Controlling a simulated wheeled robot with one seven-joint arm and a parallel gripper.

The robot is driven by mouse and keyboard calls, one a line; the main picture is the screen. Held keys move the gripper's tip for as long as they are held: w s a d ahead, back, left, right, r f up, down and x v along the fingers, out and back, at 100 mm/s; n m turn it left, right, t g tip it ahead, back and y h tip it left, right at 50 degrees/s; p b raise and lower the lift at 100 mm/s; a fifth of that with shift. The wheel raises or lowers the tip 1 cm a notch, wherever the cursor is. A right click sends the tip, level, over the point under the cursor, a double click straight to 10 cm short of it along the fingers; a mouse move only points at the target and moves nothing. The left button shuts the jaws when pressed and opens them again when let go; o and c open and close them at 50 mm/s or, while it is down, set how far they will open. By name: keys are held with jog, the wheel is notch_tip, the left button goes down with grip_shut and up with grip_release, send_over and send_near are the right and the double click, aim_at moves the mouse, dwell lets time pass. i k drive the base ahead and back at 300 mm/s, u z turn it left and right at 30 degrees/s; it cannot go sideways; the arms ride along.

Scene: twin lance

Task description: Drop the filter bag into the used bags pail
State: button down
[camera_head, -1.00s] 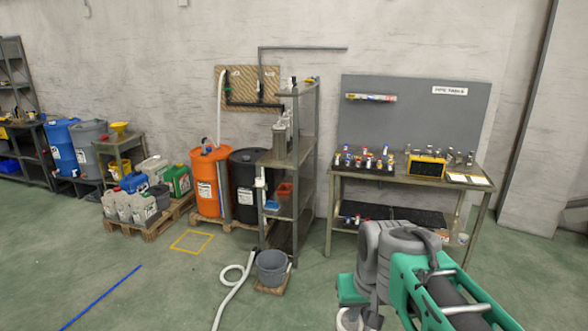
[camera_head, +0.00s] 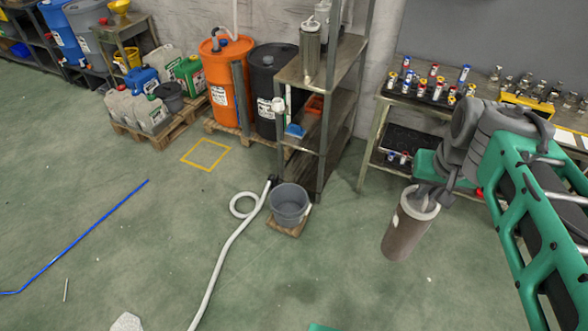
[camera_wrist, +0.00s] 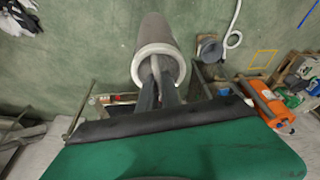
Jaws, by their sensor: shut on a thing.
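The filter bag (camera_head: 404,232) is a brown-grey cylinder with a pale rim, hanging tilted in the air in the head view. It also shows in the wrist view (camera_wrist: 163,32), where its pale ring faces me. My gripper (camera_head: 428,192) is shut on the bag at its ringed top end; the fingers reach into the ring in the wrist view (camera_wrist: 158,85). A grey pail (camera_head: 289,207) stands on a small wooden board on the floor, left of the bag and apart from it. It looks open and empty. Its label, if any, cannot be read.
A steel shelf (camera_head: 318,128) stands behind the pail, with an orange drum (camera_head: 223,75) and a black drum (camera_head: 270,95) to its left. A white hose (camera_head: 229,253) lies left of the pail. A workbench (camera_head: 375,145) stands behind my arm.

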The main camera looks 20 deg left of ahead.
aim_at(289, 207)
jog(key=u, duration=0.6)
jog(key=i, duration=1.65)
jog(key=u, duration=1.2)
jog(key=i, duration=0.35)
jog(key=u, duration=0.2)
